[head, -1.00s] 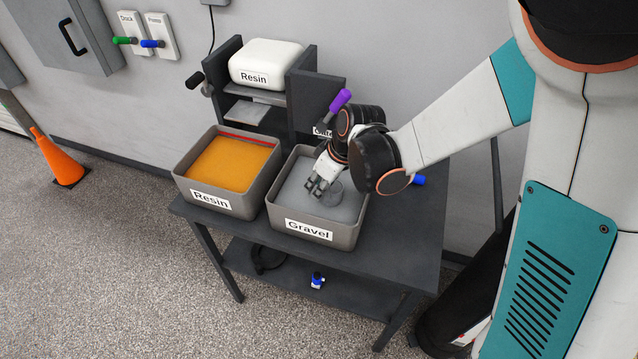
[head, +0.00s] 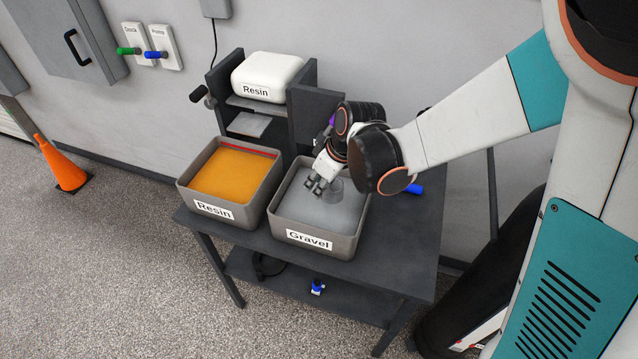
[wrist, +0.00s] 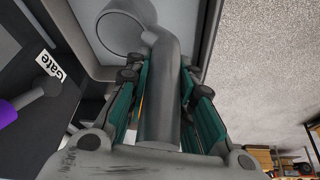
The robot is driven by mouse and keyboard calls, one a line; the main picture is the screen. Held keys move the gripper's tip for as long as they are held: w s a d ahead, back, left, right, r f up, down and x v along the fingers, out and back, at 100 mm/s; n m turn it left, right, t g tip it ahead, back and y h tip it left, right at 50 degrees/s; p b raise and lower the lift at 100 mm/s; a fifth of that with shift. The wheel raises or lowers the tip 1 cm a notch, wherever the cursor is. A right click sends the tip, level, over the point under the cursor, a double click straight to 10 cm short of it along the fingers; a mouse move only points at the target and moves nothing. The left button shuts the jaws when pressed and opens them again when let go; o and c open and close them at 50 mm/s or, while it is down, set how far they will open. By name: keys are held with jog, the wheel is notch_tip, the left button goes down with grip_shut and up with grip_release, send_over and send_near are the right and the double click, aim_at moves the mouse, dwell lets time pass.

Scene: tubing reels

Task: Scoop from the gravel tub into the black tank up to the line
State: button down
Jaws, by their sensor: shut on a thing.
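The gravel tub (head: 346,246) is a grey open box of pale grey gravel on the table, labelled "Gravel". My gripper (head: 316,187) is over the tub, pointing down. In the wrist view my gripper (wrist: 161,82) is shut on the thick grey handle of a scoop (wrist: 125,27), with a finger on each side. The scoop's round cup (head: 333,188) is low in the tub. I cannot tell how much gravel is in it. I cannot make out the black tank or its line in either view.
A resin tub (head: 250,212) with orange fill stands left of the gravel tub. Behind is a dark stand (head: 304,118) with a white resin container (head: 268,75). A purple handle (wrist: 8,113) and a "Gate" label (wrist: 50,64) are close to my gripper. A blue object (head: 414,189) is at right.

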notch_tip(320, 180, up, 8)
jog(key=p, duration=0.4)
jog(key=shift+f+t+p, duration=0.2)
jog(key=shift+t+p, duration=0.1)
jog(key=shift+p, duration=0.05)
jog(key=shift+s, duration=0.1)
dwell(0.4)
